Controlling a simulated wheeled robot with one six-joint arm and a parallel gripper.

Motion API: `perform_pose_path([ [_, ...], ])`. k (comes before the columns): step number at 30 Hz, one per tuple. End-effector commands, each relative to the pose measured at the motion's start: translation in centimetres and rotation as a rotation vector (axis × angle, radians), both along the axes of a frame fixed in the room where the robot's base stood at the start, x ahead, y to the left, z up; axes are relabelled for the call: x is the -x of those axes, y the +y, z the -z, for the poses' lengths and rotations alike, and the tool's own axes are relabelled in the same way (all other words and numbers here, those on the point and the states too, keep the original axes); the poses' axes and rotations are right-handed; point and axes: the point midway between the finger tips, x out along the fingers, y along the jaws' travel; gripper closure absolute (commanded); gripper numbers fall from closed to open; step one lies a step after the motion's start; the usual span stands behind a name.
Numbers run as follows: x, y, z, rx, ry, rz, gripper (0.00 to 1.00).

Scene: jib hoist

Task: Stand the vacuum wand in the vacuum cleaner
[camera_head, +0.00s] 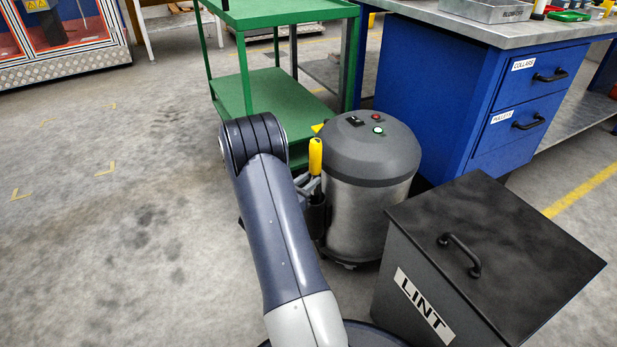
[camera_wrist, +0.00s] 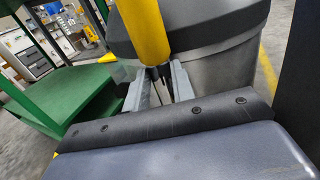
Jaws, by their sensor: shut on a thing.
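The vacuum cleaner (camera_head: 370,195) stands on the floor, with a dark grey lid and a steel drum; it also shows in the wrist view (camera_wrist: 215,50). The vacuum wand (camera_head: 316,155) has a yellow grip and stands about upright at the cleaner's left side. Its yellow grip fills the top middle of the wrist view (camera_wrist: 143,30). My gripper (camera_head: 308,185) is shut on the wand just below the yellow grip; its fingers show in the wrist view (camera_wrist: 157,88). A dark holder (camera_head: 314,216) is on the cleaner's side below. The wand's lower end is hidden, so I cannot tell how deep it sits.
A black bin marked LINT (camera_head: 490,255) stands close at the right. A green cart (camera_head: 275,90) is behind the cleaner, and a blue workbench (camera_head: 470,95) with drawers is at the back right. The floor on the left is clear.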

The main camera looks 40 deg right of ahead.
Motion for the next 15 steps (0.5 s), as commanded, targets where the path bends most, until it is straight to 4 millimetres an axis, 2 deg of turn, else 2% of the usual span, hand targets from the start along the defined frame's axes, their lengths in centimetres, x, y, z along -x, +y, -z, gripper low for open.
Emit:
perform_pose_path([
  [10, -0.02, -0.01, 0.10, 0.002, -0.001, 0.000, 1.00],
  [11, -0.02, -0.01, 0.10, 0.002, -0.001, 0.000, 0.75],
  [15, -0.02, -0.01, 0.10, 0.002, -0.001, 0.000, 0.64],
])
